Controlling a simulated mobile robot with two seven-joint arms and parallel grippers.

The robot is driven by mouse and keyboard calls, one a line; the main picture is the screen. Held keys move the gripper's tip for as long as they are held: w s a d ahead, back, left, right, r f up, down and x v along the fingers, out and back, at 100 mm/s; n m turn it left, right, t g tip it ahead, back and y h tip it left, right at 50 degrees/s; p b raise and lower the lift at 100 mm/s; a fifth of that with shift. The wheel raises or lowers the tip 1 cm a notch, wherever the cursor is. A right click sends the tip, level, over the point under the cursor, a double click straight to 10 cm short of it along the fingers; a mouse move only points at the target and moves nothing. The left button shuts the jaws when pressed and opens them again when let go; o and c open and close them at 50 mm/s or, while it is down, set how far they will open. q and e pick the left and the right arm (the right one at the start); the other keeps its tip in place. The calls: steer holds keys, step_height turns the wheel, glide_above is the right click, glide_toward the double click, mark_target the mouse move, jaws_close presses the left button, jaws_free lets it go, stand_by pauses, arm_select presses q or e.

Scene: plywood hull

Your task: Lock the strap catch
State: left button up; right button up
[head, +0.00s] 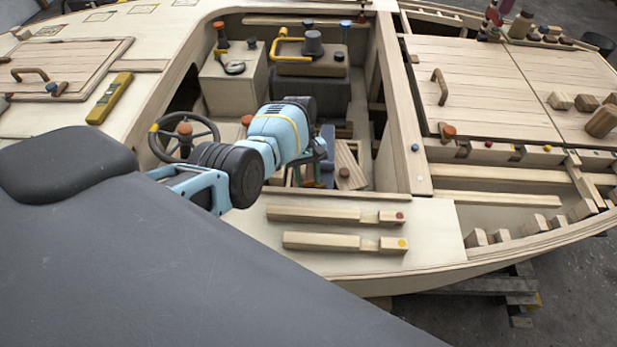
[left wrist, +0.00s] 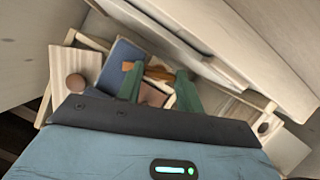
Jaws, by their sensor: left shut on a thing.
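My left gripper (head: 318,172) reaches down into the open cockpit well in the head view, over a blue panel or case (head: 328,142). In the left wrist view, its green fingers (left wrist: 158,88) are closed around a small brown-orange piece (left wrist: 157,73), which looks like part of the strap catch. The blue case (left wrist: 122,52) lies just beyond the fingers. The fingers and dark palm hide much of the piece, so I cannot tell whether the catch is locked. My right gripper is in neither view.
A steering wheel (head: 184,136) stands left of my forearm. Slatted wood (head: 349,166) lies beside the gripper, and the well's right wall (head: 400,110) rises close by. Two wooden bars (head: 312,214) lie on the near deck. A yellow level (head: 110,98) lies on the left deck.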

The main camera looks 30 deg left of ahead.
arm_select(q)
steer(key=shift+d+f+m+g+y+b, duration=0.1)
steer(key=shift+m+g+y+b, duration=0.5)
steer(key=shift+m, duration=1.3)
steer(key=o, duration=1)
steer(key=shift+p+v, duration=0.35)
steer(key=shift+v, duration=3.65)
steer(key=shift+s+d, duration=0.1)
